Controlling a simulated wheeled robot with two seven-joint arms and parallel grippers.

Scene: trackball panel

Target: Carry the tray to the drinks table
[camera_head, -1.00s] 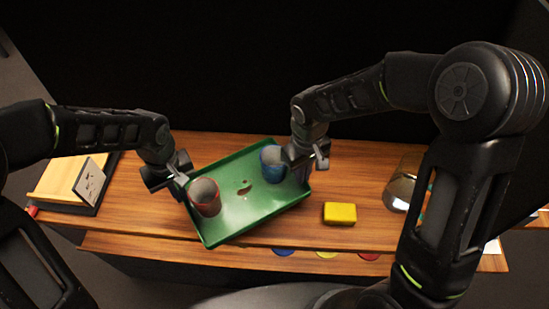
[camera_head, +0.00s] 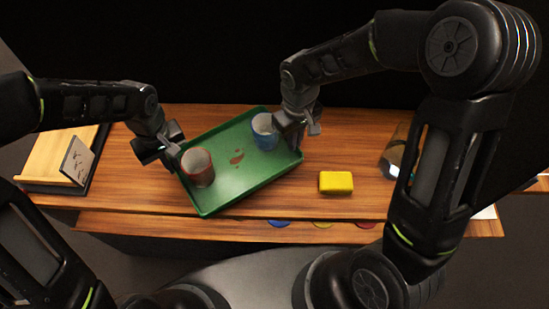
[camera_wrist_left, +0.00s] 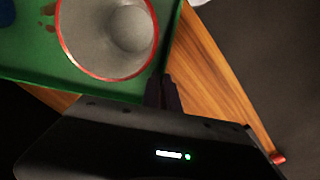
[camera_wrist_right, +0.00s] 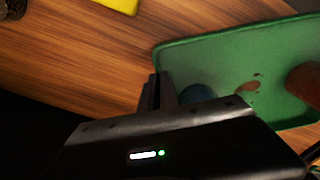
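The green tray (camera_head: 240,190) sits at an angle over the wooden table, its near corner close to the front edge. A grey cup with a red rim (camera_head: 197,167) stands at its left, a blue cup (camera_head: 265,132) at its back right, with brown marks between them. My left gripper (camera_head: 172,152) is at the tray's left wall; in the left wrist view its fingers (camera_wrist_left: 163,92) close on the rim beside the red-rimmed cup. My right gripper (camera_head: 304,128) is at the right wall; its fingers (camera_wrist_right: 158,92) pinch that rim. Whether the tray touches the table is unclear.
A yellow block (camera_head: 336,182) lies on the wooden table (camera_head: 380,205) right of the tray. A wooden stand with a picture card (camera_head: 77,160) is at the left end. A glass-like object (camera_head: 393,158) stands at the right, partly behind my arm. Coloured discs show below the front edge.

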